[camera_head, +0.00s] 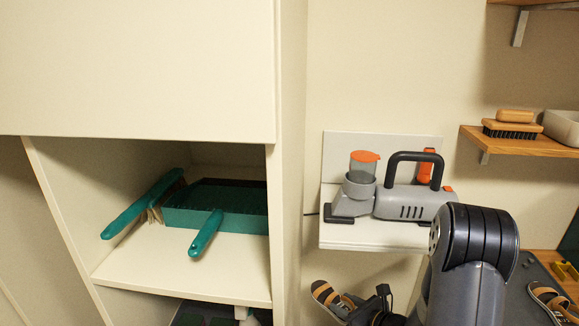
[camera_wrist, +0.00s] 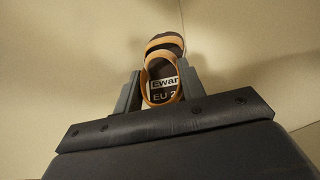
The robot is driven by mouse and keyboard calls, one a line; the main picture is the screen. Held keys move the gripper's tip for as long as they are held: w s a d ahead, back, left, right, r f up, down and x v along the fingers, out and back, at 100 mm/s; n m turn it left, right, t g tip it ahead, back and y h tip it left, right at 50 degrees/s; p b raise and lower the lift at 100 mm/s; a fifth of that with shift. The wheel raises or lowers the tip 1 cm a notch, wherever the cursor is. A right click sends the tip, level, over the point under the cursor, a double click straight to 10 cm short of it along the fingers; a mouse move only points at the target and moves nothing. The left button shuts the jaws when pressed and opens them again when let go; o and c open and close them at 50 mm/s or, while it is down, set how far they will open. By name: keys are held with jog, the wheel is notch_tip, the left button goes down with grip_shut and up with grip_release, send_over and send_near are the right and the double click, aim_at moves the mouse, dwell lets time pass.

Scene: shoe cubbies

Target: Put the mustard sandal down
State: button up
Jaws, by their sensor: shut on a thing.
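The mustard sandal (camera_wrist: 163,58) is between the two fingers of my gripper (camera_wrist: 160,88) in the wrist view. It has tan-orange edges, a dark insole and a white label with partly readable letters. My gripper is shut on it. In the head view the held sandal (camera_head: 326,296) shows at the bottom, below the small wall shelf, beside my dark gripper (camera_head: 372,306). It appears held in the air, tilted. Its lower part is cut off or hidden there, and no surface shows touching it.
A wall shelf (camera_head: 375,236) holds a grey-orange appliance (camera_head: 410,195). A cubby (camera_head: 180,279) at left holds a teal dustpan (camera_head: 235,205) and brush (camera_head: 140,208).

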jog(key=shift+s+d+f+m+t+h, duration=0.1)
jog(key=shift+s+d+m+t+h, duration=0.1)
jog(key=shift+m+h, duration=0.25)
jog(key=shift+s+d+f+m+t+h, duration=0.1)
jog(key=shift+m+t+h, duration=0.1)
jog(key=shift+m+h, duration=0.2)
jog(key=shift+s, duration=0.1)
